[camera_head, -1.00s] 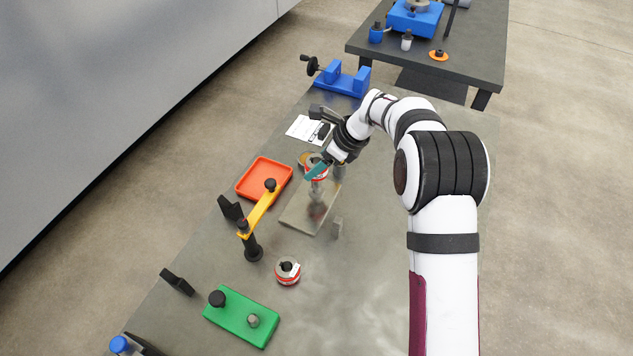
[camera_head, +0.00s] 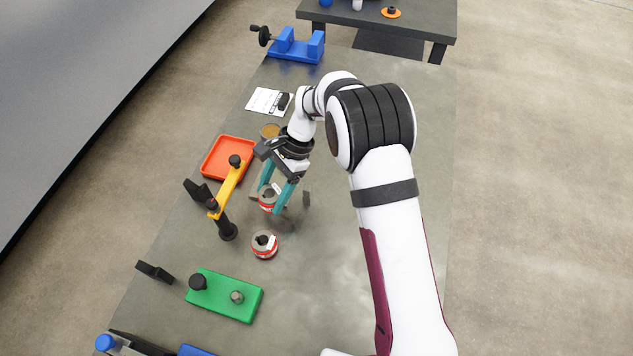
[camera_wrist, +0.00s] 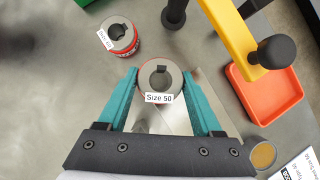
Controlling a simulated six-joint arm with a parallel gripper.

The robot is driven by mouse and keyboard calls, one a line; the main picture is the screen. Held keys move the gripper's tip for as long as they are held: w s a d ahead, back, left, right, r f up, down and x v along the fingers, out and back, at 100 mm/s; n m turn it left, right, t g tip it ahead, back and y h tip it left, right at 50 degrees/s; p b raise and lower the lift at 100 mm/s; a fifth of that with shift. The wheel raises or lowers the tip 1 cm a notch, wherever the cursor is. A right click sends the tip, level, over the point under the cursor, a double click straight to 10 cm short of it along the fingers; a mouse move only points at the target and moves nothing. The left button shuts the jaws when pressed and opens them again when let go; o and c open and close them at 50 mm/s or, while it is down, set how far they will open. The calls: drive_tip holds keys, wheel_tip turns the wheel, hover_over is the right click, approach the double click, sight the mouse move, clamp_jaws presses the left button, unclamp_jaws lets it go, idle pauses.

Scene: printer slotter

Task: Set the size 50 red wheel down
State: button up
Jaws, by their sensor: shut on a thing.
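My gripper (camera_head: 271,194) has its two teal fingers closed on a red-sided grey wheel (camera_head: 267,201). In the wrist view the held wheel (camera_wrist: 160,74) sits between the fingertips, face up, with a "Size 50" label, a centre hole and a keyway. It is over or near a shiny metal plate (camera_wrist: 183,118); I cannot tell whether it touches anything below.
An orange tray (camera_head: 228,158) and a yellow arm on a black post (camera_head: 228,190) stand close on the left. A green block (camera_head: 222,296) lies in front. A brass-coloured disc (camera_head: 270,131), a paper sheet (camera_head: 265,101) and a blue vise (camera_head: 296,47) are behind. The table's right side is clear.

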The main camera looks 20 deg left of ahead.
sight(276, 225)
drive_tip(key=s+n, duration=0.1)
drive_tip(key=s, duration=0.1)
drive_tip(key=s+d+f+n+h, duration=0.1)
drive_tip(key=shift+s+n+g, duration=0.1)
drive_tip(key=shift+n+g, duration=0.2)
drive_tip(key=shift+g, duration=0.1)
wheel_tip(276, 225, down, 2)
drive_tip(key=shift+s+d+f, duration=0.15)
drive_tip(key=shift+f, duration=0.35)
drive_tip(key=o, duration=1.4)
drive_tip(key=shift+f, duration=0.1)
